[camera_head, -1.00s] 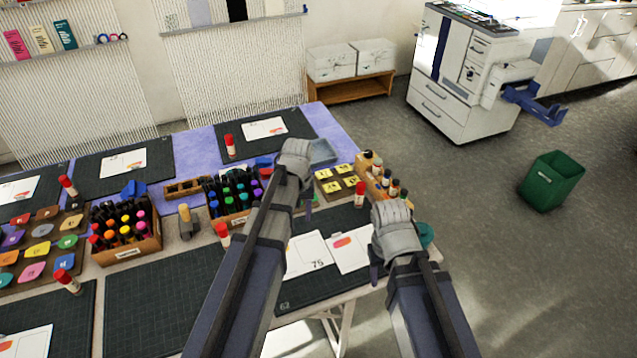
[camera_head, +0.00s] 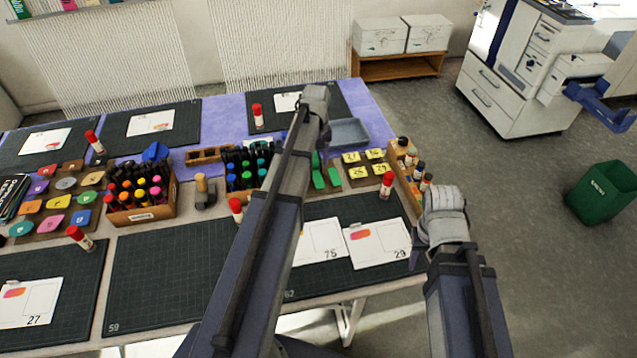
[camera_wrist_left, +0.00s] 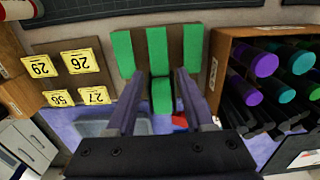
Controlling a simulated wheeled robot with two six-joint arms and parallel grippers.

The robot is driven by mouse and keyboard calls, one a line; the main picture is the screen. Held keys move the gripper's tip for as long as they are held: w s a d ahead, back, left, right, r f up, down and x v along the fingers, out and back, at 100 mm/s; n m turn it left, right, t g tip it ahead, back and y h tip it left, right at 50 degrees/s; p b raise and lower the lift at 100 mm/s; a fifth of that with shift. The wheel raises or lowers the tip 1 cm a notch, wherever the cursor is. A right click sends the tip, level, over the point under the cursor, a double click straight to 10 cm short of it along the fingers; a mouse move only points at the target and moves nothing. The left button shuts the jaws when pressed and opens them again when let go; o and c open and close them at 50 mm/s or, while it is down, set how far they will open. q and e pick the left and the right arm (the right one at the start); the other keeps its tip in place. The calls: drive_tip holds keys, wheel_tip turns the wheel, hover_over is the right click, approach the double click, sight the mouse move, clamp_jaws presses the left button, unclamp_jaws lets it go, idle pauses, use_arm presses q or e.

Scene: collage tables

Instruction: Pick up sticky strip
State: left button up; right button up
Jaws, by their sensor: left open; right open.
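Green strips, which look like the sticky strips, lie on a small brown board (camera_wrist_left: 175,45). In the left wrist view there is one at the left (camera_wrist_left: 122,52), one in the middle (camera_wrist_left: 157,50), one at the right (camera_wrist_left: 193,48), and a short green piece (camera_wrist_left: 161,95) between my fingers. The strips also show in the head view (camera_head: 333,177), partly hidden by my left arm. My left gripper (camera_wrist_left: 159,74) is open over the board, its fingers on either side of the middle strip. I cannot tell whether they touch it. My right gripper (camera_head: 417,254) is open and empty at the table's right edge.
Yellow numbered notes (camera_head: 366,164) sit beside the strips. A marker box (camera_wrist_left: 222,70) stands close to my left fingers. A grey tray (camera_head: 348,132), a wooden bottle holder (camera_head: 404,190), a glue stick (camera_head: 387,184) and white cards (camera_head: 377,243) are nearby.

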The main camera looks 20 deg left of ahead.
sight(317, 176)
use_arm(q)
drive_tip(key=shift+w+f+b, duration=0.1)
drive_tip(key=shift+f+b, duration=2.45)
use_arm(e)
drive_tip(key=shift+f, duration=2.5)
use_arm(q)
drive_tip(key=shift+f, duration=0.25)
use_arm(e)
drive_tip(key=shift+f, duration=0.3)
use_arm(q)
drive_tip(key=shift+c, duration=0.2)
drive_tip(key=c, duration=0.5)
drive_tip(key=shift+c, duration=0.2)
use_arm(e)
drive_tip(key=shift+r, duration=0.1)
